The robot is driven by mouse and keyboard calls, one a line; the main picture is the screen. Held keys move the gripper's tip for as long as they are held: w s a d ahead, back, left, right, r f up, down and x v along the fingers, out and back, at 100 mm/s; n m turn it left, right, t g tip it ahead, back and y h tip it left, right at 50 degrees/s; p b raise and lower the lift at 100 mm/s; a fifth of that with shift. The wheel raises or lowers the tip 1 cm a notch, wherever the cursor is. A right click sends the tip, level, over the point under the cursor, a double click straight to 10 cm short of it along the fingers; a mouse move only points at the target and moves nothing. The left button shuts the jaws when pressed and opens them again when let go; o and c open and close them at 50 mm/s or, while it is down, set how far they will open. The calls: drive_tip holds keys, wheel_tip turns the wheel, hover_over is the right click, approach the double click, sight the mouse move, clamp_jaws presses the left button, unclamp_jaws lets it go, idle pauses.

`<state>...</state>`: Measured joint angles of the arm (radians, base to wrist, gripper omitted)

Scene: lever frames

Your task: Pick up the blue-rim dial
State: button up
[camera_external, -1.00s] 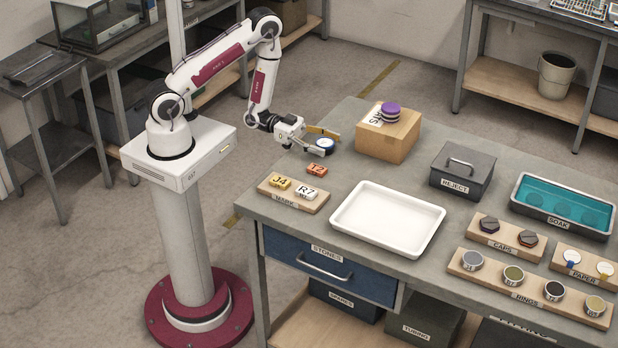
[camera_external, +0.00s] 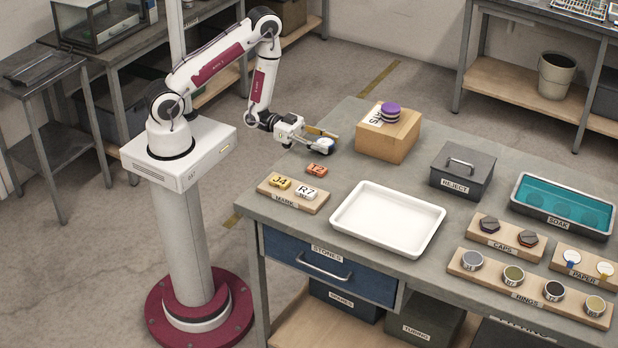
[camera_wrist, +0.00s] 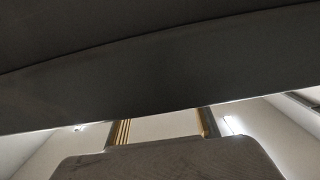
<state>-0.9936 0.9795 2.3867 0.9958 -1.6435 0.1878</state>
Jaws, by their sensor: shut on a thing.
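The blue-rim dial (camera_external: 326,148) is at the back left of the workbench, partly hidden by my fingers. Its pale face and a little blue show in the external view. My gripper (camera_external: 321,143) is shut on the dial, with one tan finger showing behind it. I cannot tell whether the dial touches the bench. In the wrist view a large dark surface fills the upper part and a dark block stands at the bottom; I cannot tell which parts these are.
A cardboard box (camera_external: 386,142) with purple-edged discs (camera_external: 390,110) stands just right of my gripper. An orange tile (camera_external: 317,170) and the MARK board (camera_external: 291,203) lie in front. A white tray (camera_external: 356,236) sits mid-bench, with bare bench around it.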

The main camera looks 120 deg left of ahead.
sight(325, 141)
drive_tip(key=shift+r, duration=4.9)
